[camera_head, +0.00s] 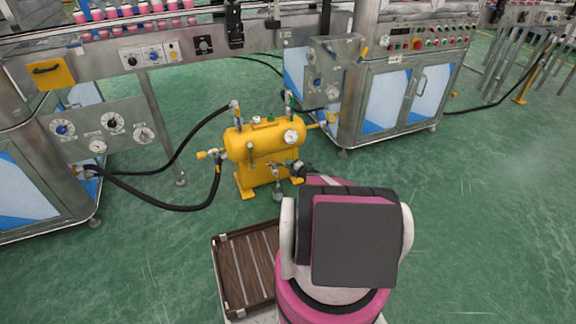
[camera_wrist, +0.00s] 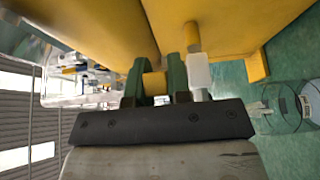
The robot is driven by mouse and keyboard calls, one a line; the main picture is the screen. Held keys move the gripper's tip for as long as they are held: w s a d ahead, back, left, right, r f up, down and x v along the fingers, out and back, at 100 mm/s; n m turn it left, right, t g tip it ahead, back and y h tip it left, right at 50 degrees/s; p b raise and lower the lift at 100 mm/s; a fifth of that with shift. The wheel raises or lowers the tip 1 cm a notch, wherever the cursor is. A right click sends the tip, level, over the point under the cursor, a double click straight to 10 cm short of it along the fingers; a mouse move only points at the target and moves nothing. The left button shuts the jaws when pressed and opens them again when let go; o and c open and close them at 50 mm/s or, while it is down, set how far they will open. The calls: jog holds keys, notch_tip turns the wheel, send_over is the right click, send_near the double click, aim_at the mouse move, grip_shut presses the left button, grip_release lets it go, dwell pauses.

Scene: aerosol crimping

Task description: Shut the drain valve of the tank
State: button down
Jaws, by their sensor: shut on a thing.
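The yellow tank (camera_head: 264,143) stands on the green floor, with a round gauge at its upper right. It fills the top of the wrist view (camera_wrist: 105,25). The drain fitting (camera_head: 275,173) hangs low on its near side, above a small clear jar. My gripper (camera_head: 300,170) reaches the tank's lower right front. In the wrist view, the dark green fingers of my gripper (camera_wrist: 156,78) are shut around a small yellow piece, apparently the drain valve's handle (camera_wrist: 155,84). A pale fitting (camera_wrist: 199,72) sits just right of the fingers. My wrist hides the handle's angle.
Black hoses (camera_head: 190,145) run from the tank to the machine at left. Steel cabinets (camera_head: 395,95) stand behind right. A brown slatted tray (camera_head: 245,265) lies left of my arm. A clear round vessel (camera_wrist: 285,107) is at right in the wrist view.

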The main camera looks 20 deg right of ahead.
jog(key=w+n+g+y, duration=0.1)
jog(key=n+g+y, duration=0.1)
jog(key=w+n+g+y, duration=0.1)
jog(key=y, duration=0.1)
jog(key=shift+w+d+n+g+y, duration=0.1)
jog(key=shift+w+n+g+y, duration=0.2)
jog(key=shift+w+n+g, duration=0.1)
jog(key=c, duration=1.1)
grip_release()
jog(key=shift+o, duration=0.2)
jog(key=shift+s+d, duration=0.1)
jog(key=v, duration=1)
jog(key=shift+s+d, duration=0.2)
